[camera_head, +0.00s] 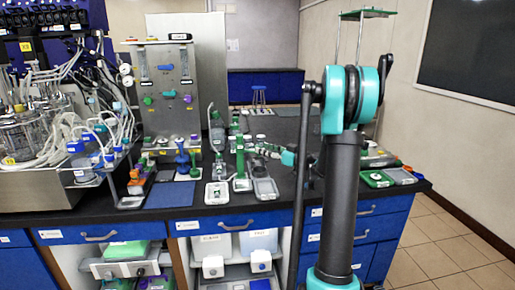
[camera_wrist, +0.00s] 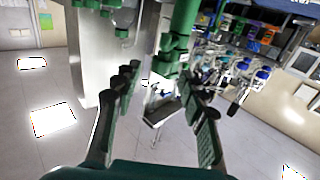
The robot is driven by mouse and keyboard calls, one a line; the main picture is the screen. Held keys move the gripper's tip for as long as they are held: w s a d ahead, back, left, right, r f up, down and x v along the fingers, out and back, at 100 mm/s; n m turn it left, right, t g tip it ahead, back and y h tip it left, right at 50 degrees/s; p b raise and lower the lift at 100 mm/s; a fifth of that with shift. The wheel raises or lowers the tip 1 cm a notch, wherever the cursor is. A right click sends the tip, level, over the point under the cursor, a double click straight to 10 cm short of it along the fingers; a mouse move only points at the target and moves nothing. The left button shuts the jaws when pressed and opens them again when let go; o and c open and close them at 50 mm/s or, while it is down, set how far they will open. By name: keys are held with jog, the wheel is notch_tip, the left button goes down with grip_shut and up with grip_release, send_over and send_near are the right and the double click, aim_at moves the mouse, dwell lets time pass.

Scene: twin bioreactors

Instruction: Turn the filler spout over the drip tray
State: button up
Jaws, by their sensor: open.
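A green upright post (camera_head: 240,163), apparently the filler, stands on the black bench in the head view. Its spout is too small to tell apart there. A grey tray (camera_head: 265,188), likely the drip tray, lies at its right by the bench's front edge. My gripper (camera_head: 268,150) is just right of the post, above the tray. In the wrist view, my gripper (camera_wrist: 159,75) is open, with its two fingers apart. A green column with collars (camera_wrist: 180,48) shows beyond and between the fingertips, with a grey tray (camera_wrist: 162,113) nearby. I cannot tell whether a finger touches the column.
A white tray (camera_head: 217,194) and a blue mat (camera_head: 170,195) lie left of the post. Bottles (camera_head: 216,130) and a tall metal panel (camera_head: 172,88) stand behind. Tubed glass vessels (camera_head: 22,135) crowd the far left. A green-and-white device (camera_head: 377,179) lies at the right end.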

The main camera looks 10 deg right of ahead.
jog(key=shift+x, duration=2.1)
grip_shut()
